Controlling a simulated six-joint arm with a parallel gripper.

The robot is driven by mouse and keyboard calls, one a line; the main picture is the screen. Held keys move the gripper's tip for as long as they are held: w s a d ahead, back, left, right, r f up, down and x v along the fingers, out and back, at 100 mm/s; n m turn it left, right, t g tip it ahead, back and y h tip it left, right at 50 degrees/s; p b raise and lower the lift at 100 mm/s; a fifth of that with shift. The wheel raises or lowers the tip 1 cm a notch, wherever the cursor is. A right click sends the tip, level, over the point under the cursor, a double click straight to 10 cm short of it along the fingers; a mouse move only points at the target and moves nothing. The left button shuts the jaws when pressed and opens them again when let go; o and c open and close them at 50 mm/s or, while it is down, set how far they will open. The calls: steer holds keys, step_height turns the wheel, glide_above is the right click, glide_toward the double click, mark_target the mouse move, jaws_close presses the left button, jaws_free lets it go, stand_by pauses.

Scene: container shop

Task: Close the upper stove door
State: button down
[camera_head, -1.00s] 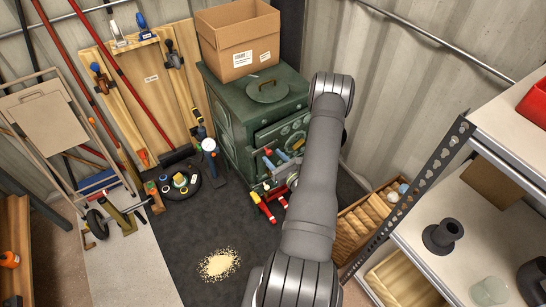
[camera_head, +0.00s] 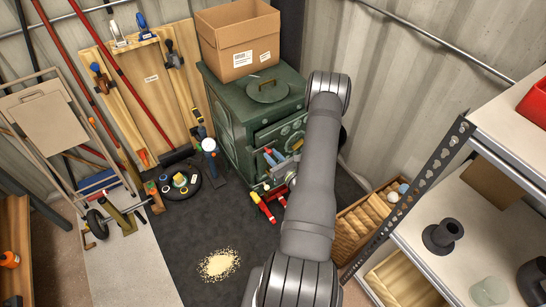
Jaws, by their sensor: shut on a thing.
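The green stove (camera_head: 232,122) stands against the back wall with a round lid on its top. Its upper front, with an ornate panel (camera_head: 284,131), shows left of my arm. My arm covers the right part of the front, so I cannot tell how far the upper door stands open. My gripper (camera_head: 282,171) is low in front of the stove, partly hidden by my arm. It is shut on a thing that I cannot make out. Blue-handled tools (camera_head: 271,157) show just above it, close to the stove front.
A cardboard box (camera_head: 238,44) sits on the stove. A red tool (camera_head: 265,208) lies on the floor below my gripper. A wooden crate (camera_head: 349,244) and a metal shelf (camera_head: 405,184) are to the right. The dark mat is mostly clear, with spilled grains (camera_head: 219,265).

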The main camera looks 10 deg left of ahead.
steer(key=shift+r, duration=0.1)
steer(key=shift+w+d+r+m, duration=0.2)
steer(key=shift+r+m, duration=0.4)
steer(key=shift+m, duration=0.95)
steer(key=shift+w+d+r+m, duration=0.2)
steer(key=shift+r+m, duration=0.35)
steer(key=shift+m, duration=0.95)
steer(key=shift+w+d+r+m, duration=0.2)
steer(key=shift+r+m, duration=0.4)
steer(key=shift+m, duration=0.95)
steer(key=shift+w+r, duration=0.1)
steer(key=c, duration=1.2)
jaws_free()
steer(key=shift+d, duration=0.1)
steer(key=v, duration=1.7)
